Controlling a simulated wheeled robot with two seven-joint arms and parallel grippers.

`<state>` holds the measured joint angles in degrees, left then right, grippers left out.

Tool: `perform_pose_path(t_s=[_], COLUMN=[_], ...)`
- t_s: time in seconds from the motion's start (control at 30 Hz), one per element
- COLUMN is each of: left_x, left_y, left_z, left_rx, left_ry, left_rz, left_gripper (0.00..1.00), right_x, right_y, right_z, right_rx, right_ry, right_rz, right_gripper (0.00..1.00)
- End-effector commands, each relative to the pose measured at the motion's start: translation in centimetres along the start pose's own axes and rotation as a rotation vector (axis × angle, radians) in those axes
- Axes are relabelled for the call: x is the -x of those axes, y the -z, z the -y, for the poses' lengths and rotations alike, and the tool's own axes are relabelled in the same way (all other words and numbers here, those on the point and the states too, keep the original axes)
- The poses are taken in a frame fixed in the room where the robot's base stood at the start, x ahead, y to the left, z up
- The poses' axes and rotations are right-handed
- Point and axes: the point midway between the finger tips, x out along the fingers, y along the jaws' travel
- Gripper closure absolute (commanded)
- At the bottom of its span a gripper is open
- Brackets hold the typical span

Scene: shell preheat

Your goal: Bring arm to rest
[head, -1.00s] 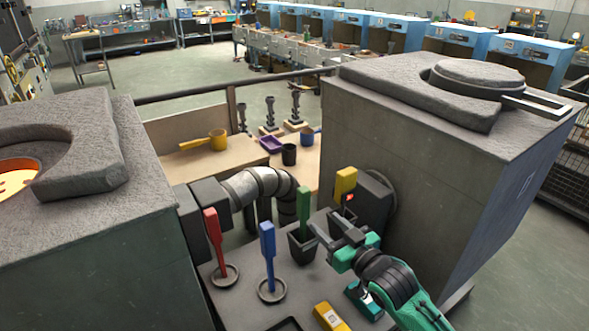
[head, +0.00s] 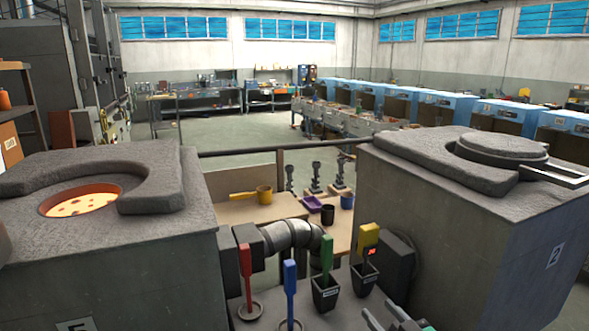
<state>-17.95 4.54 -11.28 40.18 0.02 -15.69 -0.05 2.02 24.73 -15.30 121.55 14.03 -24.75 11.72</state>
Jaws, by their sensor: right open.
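My right gripper (head: 384,314) shows at the bottom edge, right of centre. It is open, with its two grey fingers apart and nothing seen between them. A bit of its teal body shows below; the rest of the arm is cut off by the frame. A yellow-handled tool (head: 369,238) stands in a black pot (head: 364,282) just beyond the gripper, apart from it in the picture. A green-handled tool (head: 327,254) stands in another black pot (head: 325,295). My left gripper is not in view.
A red-handled tool (head: 246,262) and a blue-handled tool (head: 290,277) stand in round holders. Furnace blocks rise on both sides: the left (head: 130,265) has a glowing opening (head: 82,201), the right (head: 460,235) a round lid (head: 501,146). A grey pipe (head: 288,236) crosses between them.

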Motion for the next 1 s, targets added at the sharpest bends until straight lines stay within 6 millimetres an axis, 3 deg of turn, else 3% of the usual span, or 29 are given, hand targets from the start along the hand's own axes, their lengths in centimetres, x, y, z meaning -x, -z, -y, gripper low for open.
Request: perform_pose_path(t_s=[0.37,0.57,0.67,0.8,1.0], left_x=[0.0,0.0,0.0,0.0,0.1], left_y=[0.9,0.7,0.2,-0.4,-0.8], left_z=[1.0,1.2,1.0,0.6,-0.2], left_rx=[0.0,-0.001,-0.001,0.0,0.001], left_ry=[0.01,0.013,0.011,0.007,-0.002], left_rz=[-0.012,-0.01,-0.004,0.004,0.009], left_gripper=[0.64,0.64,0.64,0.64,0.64], right_x=[3.5,7.2,10.3,15.9,22.9], right_y=[-5.5,-9.6,-12.2,-15.7,-18.4], right_z=[1.4,2.5,3.4,4.7,6.2], right_rx=[-0.012,-0.023,-0.032,-0.05,-0.077], right_ry=[-0.053,-0.094,-0.119,-0.157,-0.19], right_rz=[0.221,0.408,0.541,0.762,1.012], right_gripper=[0.53,0.53,0.53,0.53,0.53])
